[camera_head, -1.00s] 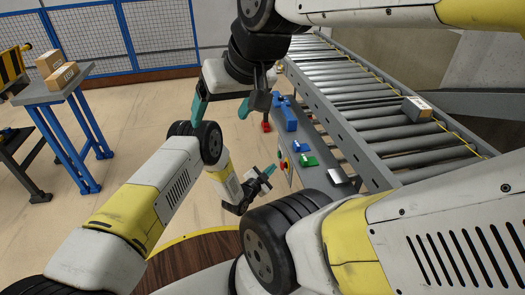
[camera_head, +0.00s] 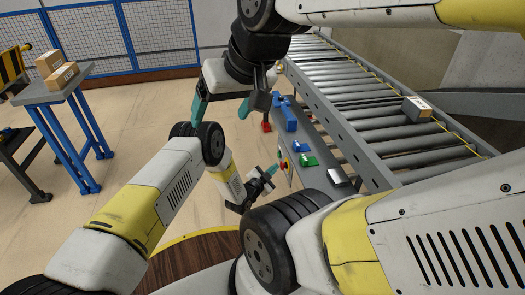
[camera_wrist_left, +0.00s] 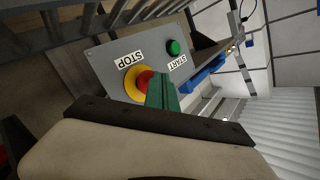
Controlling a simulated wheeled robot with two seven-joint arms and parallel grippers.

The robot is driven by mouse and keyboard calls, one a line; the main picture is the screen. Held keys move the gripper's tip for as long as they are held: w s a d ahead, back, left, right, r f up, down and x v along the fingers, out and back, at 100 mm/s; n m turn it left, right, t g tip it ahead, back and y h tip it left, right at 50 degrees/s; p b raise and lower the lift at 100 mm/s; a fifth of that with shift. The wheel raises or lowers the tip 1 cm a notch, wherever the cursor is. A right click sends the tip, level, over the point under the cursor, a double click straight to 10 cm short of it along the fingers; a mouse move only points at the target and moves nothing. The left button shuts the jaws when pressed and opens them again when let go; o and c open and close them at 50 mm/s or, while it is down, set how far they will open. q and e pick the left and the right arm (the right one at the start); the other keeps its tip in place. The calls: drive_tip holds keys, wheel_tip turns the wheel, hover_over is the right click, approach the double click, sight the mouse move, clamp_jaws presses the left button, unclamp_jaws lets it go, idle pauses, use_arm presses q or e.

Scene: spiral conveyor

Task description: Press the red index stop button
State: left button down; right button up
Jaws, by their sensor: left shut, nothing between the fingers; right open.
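The red stop button (camera_wrist_left: 143,79) sits on a yellow ring on a grey panel (camera_wrist_left: 107,55), beside a STOP label in the left wrist view. My left gripper (camera_wrist_left: 162,92) is shut and empty, its green fingertips in front of the button's edge and hiding part of it. I cannot tell whether they touch it. In the head view the left gripper (camera_head: 271,171) points at the small panel beside the conveyor. My right gripper (camera_head: 222,107) is open and empty, higher up and to the left.
A green START button (camera_wrist_left: 173,47) is on the same panel. The roller conveyor (camera_head: 350,95) carries a cardboard box (camera_head: 416,110). Blue (camera_head: 288,117) and green (camera_head: 307,160) parts lie on the grey side shelf. A blue table (camera_head: 52,93) with boxes stands at left.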

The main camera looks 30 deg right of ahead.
use_arm(q)
drive_tip(key=shift+s+d, duration=0.1)
drive_tip(key=shift+d, duration=0.35)
idle(0.5)
drive_tip(key=shift+a, duration=0.15)
drive_tip(key=shift+w+a, duration=0.2)
drive_tip(key=shift+a, duration=0.6)
drive_tip(key=shift+w+a, duration=0.2)
drive_tip(key=shift+a, duration=0.6)
drive_tip(key=shift+w+a, duration=0.2)
drive_tip(key=shift+a, duration=0.65)
drive_tip(key=shift+w+a, duration=0.2)
drive_tip(key=shift+a, duration=0.6)
